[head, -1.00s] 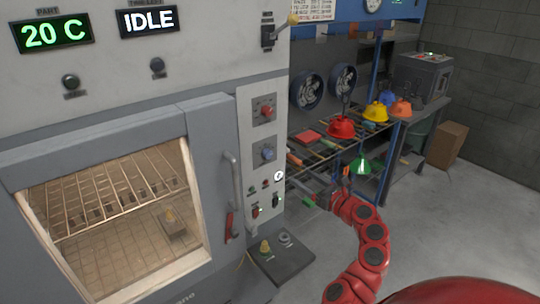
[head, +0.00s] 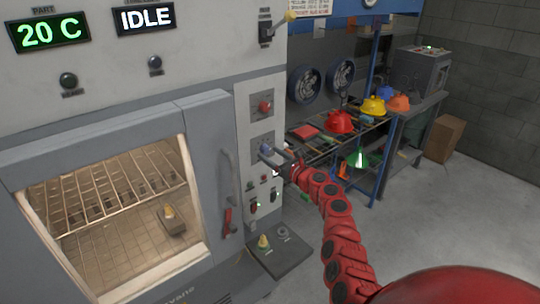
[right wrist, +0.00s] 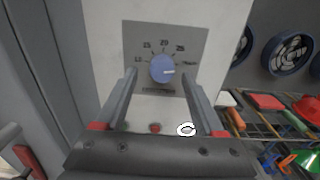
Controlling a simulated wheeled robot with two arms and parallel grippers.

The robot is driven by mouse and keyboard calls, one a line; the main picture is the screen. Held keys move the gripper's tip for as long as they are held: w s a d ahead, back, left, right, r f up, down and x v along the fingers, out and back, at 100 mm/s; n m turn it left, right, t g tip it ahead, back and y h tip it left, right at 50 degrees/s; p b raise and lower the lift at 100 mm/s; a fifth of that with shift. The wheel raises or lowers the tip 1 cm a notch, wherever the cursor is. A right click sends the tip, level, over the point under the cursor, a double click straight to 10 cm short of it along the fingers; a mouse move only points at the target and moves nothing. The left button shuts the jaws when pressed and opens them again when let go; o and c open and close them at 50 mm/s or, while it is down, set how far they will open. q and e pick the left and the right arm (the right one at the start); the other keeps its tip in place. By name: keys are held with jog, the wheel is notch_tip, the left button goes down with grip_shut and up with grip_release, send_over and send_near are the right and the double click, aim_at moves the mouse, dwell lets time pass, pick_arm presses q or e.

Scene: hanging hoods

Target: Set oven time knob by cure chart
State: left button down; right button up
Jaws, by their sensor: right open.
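The blue time knob (right wrist: 162,69) sits on a grey dial plate (right wrist: 186,40) with printed numbers, in the right wrist view. Its white pointer line points right, toward the lower right end of the scale. My right gripper (right wrist: 160,92) is open, its two fingers on either side of the knob in that view; I cannot tell whether they touch it. In the head view the gripper (head: 274,155) is at the blue knob (head: 265,148) on the oven's control panel. The cure chart (head: 309,7) is at the top edge, too small to read. My left gripper is out of view.
The red knob (head: 265,106) is above the blue one. Switches (head: 254,208) and small buttons lie below. The oven door handle (head: 228,170) stands out left of the panel. A rack with coloured hoods (head: 340,122) is to the right.

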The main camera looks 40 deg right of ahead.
jog(key=shift+w+r, duration=0.1)
jog(key=shift+w, duration=0.5)
grip_shut()
